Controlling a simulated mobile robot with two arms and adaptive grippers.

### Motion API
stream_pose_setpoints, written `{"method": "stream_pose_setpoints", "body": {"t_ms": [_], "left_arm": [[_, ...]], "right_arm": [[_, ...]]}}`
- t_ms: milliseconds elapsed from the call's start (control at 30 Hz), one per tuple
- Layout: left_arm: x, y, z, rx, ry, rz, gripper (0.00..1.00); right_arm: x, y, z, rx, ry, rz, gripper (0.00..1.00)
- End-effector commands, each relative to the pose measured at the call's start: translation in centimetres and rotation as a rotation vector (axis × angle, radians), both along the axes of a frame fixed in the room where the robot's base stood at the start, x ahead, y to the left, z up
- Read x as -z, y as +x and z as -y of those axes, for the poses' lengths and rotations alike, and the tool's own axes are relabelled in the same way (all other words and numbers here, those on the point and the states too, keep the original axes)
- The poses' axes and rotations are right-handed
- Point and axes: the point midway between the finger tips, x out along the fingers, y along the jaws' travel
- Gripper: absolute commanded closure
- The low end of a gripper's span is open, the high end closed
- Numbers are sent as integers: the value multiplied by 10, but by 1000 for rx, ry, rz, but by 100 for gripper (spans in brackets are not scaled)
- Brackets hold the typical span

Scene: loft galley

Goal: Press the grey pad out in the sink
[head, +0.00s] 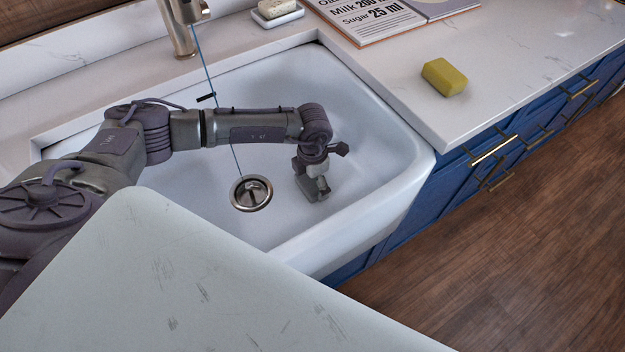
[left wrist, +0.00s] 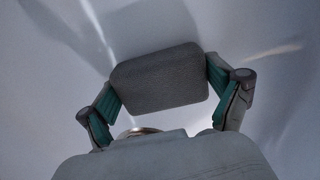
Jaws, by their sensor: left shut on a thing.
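The white sink (head: 365,125) fills the middle of the head view. My left arm reaches across it, and my left gripper (head: 314,176) points down inside the basin, right of the drain (head: 251,193). In the left wrist view the grey pad (left wrist: 160,78), a rounded dark grey block, sits between the two green-lined fingers of the left gripper (left wrist: 163,84). The fingers are shut on its two ends. In the head view the pad (head: 317,194) is small and partly hidden by the gripper. I cannot tell whether it touches the basin floor. My right gripper is not in view.
A faucet (head: 181,25) stands behind the sink, with a thin blue line running down towards the drain. A yellow sponge (head: 444,77) lies on the right counter. A soap dish (head: 277,17) and a printed recipe sheet (head: 368,18) are at the back.

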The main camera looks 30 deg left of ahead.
Motion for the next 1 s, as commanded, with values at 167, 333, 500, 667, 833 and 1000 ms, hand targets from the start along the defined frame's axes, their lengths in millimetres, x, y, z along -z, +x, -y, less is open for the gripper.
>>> {"method": "stream_pose_setpoints", "body": {"t_ms": [167,333,500,667,833,1000], "left_arm": [[5,-5,1,2,1,-11,37],[3,-5,1,2,1,-12,37],[-9,-4,1,2,1,-10,37],[-24,-2,0,1,0,-6,37],[-38,-2,0,1,0,-4,37],[-52,-1,0,0,1,-3,37]], "right_arm": [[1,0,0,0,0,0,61],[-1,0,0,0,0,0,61],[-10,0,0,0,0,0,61],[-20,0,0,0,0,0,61],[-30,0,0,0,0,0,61],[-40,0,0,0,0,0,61]]}}
